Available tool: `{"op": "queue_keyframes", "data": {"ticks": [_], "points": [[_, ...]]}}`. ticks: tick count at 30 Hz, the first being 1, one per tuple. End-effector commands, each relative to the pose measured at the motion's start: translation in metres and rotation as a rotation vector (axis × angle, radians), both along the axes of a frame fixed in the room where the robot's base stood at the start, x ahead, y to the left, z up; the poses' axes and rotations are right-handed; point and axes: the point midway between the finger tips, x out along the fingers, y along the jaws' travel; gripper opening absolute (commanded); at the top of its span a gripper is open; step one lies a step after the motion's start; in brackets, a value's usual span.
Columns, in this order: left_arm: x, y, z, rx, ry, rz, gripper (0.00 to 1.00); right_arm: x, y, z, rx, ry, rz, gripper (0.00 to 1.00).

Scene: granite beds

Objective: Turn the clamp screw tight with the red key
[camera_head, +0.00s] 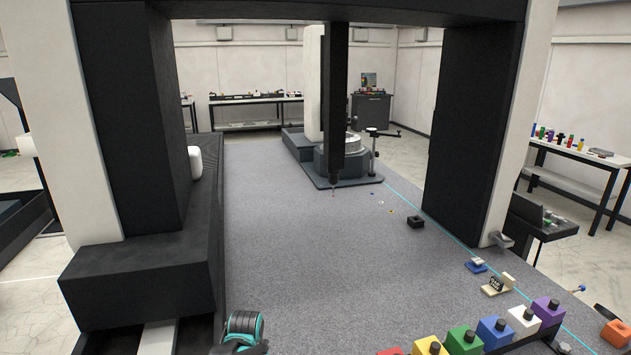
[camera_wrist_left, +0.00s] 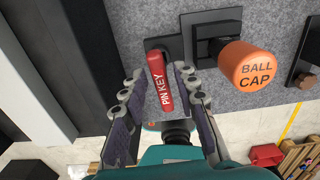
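The red key (camera_wrist_left: 160,82), marked PIN KEY, sits in a dark square holder (camera_wrist_left: 163,46) on the grey granite in the left wrist view. My left gripper (camera_wrist_left: 158,76) is open, with one finger on each side of the key. A gap shows between the key and the left finger; the right finger is close to it, and I cannot tell whether it touches. In the head view only teal and black parts of my left arm show at the bottom edge. I cannot pick out the clamp screw for certain. My right gripper is not in view.
An orange ball cap (camera_wrist_left: 253,66) sits in a holder right of the key. In the head view, coloured blocks such as the green one (camera_head: 463,341) line the front right edge. A dark round fixture (camera_head: 343,160) stands at the far end. The middle granite is clear.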

Motion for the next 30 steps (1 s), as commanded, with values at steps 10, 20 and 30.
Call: {"op": "queue_keyframes", "data": {"ticks": [10, 20, 30], "points": [[0.0, 0.0, 0.042, 0.0, 0.0, 0.001, 0.29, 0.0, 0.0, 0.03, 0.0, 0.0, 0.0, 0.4], [0.0, 0.0, 0.059, 0.0, 0.0, 0.001, 0.29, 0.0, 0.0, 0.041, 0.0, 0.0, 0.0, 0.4], [0.0, 0.0, 0.076, 0.0, 0.0, 0.001, 0.29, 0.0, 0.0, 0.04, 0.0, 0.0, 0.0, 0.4]]}}
